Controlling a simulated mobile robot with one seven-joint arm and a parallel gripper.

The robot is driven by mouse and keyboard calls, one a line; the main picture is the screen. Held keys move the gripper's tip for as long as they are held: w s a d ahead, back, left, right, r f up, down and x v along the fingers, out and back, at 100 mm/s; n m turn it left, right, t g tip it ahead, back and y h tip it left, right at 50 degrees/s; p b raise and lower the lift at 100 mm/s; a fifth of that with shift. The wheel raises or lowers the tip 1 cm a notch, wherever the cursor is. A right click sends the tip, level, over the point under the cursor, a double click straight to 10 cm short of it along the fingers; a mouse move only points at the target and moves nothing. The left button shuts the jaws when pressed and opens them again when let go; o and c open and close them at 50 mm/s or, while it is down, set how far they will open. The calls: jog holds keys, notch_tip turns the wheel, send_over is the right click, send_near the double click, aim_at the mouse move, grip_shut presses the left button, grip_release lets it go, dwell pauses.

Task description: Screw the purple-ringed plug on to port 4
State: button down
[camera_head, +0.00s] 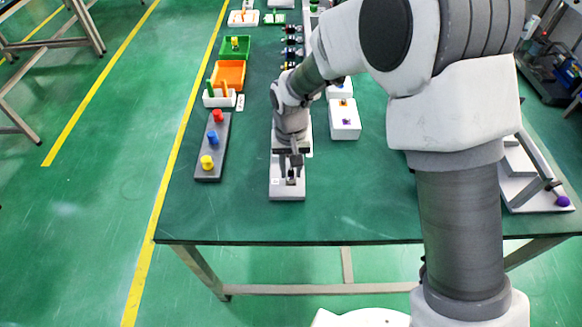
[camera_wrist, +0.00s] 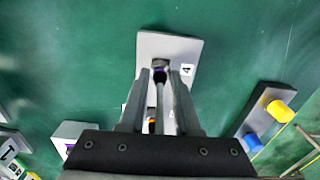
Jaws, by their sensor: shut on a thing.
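The grey port block marked 4 stands near the front of the table in the head view (camera_head: 287,192). It also shows in the wrist view (camera_wrist: 188,46), with the label 4 beside its dark port. My gripper (camera_head: 291,166) points down over this block. In the wrist view my gripper (camera_wrist: 160,92) is shut on the purple-ringed plug (camera_wrist: 160,77), whose grey stem or cable runs back between the fingers. The plug's tip lies at the dark port (camera_wrist: 160,63). I cannot tell whether it touches, sits in or is threaded on the port.
A dark rack (camera_head: 212,165) with red, blue and yellow knobs stands to the left. White boxes (camera_head: 345,119) with small coloured parts stand behind to the right. Orange (camera_head: 229,75) and green (camera_head: 235,48) trays lie farther back. The table right of the block is clear.

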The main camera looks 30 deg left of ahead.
jog(key=c, duration=0.5)
grip_release()
jog(key=shift+f, duration=0.1)
jog(key=shift+c, duration=0.2)
notch_tip(320, 180, up, 17)
jog(key=p, duration=0.2)
jog(key=shift+r, duration=0.2)
